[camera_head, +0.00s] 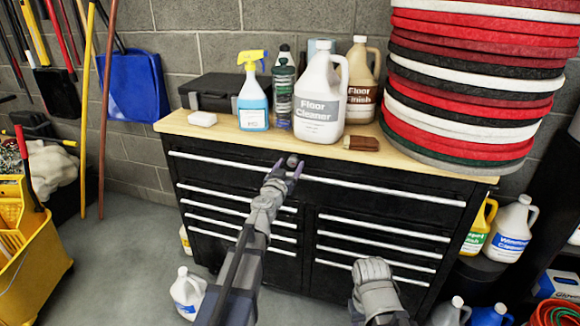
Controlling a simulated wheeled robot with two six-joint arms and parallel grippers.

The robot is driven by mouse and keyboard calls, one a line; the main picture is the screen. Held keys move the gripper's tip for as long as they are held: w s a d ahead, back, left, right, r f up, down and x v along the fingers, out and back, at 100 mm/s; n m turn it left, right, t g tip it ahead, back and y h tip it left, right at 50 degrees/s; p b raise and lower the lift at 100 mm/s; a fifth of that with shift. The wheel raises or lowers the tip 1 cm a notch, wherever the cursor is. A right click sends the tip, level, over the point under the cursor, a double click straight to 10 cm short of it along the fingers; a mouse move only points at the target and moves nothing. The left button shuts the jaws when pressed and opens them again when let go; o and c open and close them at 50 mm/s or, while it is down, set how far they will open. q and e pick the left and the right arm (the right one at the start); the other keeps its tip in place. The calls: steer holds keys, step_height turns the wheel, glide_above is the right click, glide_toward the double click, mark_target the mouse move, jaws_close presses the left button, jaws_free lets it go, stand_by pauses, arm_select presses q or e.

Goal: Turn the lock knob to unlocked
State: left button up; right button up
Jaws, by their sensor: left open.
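The lock knob (292,160) is a small dark round knob high on the front of the black tool cabinet (181,211), just under the wooden top. My left gripper (290,167) is open, with its dark fingertips on either side of the knob. I cannot tell whether the fingers touch it. The knob is small and partly covered by the gripper, so its turn position cannot be read. A grey part of my right arm (374,285) shows at the lower right, but its gripper does not show.
On the wooden top (215,133) stand a floor cleaner jug (319,100), a blue spray bottle (252,100), other bottles and a brown brush (361,143). Red, black and white pads (470,75) are stacked at right. A yellow mop bucket (35,250) stands left.

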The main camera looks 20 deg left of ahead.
arm_select(q)
steer(key=shift+w, duration=0.15)
jaws_close()
stand_by(0.5)
